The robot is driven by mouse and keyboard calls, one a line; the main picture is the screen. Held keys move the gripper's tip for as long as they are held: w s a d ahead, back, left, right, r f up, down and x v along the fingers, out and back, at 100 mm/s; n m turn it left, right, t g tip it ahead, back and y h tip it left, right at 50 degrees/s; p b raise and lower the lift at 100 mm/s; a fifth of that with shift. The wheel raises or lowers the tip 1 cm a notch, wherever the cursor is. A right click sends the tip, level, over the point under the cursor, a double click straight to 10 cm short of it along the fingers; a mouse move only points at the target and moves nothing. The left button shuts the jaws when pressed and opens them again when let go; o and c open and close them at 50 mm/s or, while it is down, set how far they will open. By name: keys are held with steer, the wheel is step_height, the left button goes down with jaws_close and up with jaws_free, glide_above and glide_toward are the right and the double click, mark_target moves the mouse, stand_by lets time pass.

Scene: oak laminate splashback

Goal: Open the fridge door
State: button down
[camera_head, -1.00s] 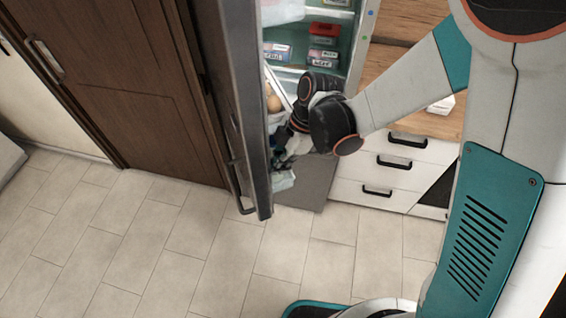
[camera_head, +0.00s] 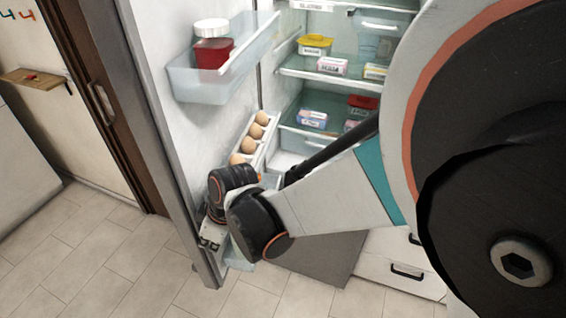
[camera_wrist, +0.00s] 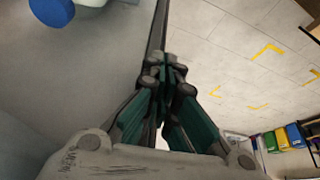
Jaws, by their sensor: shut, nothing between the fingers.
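The fridge door (camera_head: 150,130) stands open at the left in the head view, its inner side with clear shelves facing the fridge inside. The fridge inside (camera_head: 285,95) is in plain sight. My gripper (camera_wrist: 167,68) is shut and empty in the wrist view, its fingertips at the dark edge of the door (camera_wrist: 90,70). I cannot tell whether they touch it. In the head view my wrist is low by the door's inner side, and the fingers are mostly hidden. The door's outer handle is out of sight.
Eggs (camera_head: 256,131) sit in a door rack, and a red tub (camera_head: 214,51) stands on a door shelf. White drawers (camera_head: 400,268) are right of the fridge. Tiled floor (camera_head: 90,255) is clear at left. Coloured bins (camera_wrist: 283,138) stand far off in the wrist view.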

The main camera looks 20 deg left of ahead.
steer(key=w+a+m+t+b, duration=0.2)
steer(key=w+a+m, duration=0.2)
steer(key=a, duration=2.7)
steer(key=m, duration=0.3)
steer(key=shift+a+r+t+h, duration=0.25)
steer(key=shift+a+t+h, duration=0.05)
steer(key=shift+d, duration=0.1)
